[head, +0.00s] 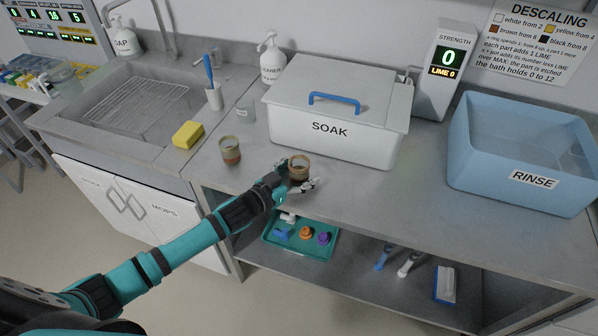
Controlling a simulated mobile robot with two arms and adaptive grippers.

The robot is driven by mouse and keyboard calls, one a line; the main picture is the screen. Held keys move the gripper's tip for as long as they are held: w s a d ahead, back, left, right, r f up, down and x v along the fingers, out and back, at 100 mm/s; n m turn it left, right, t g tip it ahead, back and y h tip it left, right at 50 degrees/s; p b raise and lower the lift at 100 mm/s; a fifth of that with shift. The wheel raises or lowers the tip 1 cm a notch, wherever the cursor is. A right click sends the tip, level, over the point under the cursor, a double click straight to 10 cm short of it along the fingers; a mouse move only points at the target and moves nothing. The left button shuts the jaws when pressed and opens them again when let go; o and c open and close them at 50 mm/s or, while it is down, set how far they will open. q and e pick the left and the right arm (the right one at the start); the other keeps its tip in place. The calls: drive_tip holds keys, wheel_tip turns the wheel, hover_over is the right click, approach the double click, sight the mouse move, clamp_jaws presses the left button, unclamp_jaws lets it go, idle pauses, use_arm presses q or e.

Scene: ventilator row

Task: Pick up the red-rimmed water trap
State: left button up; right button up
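Two small cup-shaped traps stand on the grey counter. One cup (299,165), with a brownish-orange rim, is in front of the soak box, at my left gripper (296,178). The gripper's fingers are on either side of its lower part; whether they press on it I cannot tell. My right gripper is not in view.
The white SOAK box (352,143) with a blue-handled lid is behind the cups. A blue RINSE tub (520,188) is at right. A teal tray (298,250) is on the lower shelf.

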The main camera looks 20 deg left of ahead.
use_arm(q)
drive_tip(key=c, duration=1.1)
drive_tip(key=shift+c, duration=0.6)
drive_tip(key=shift+r, duration=0.1)
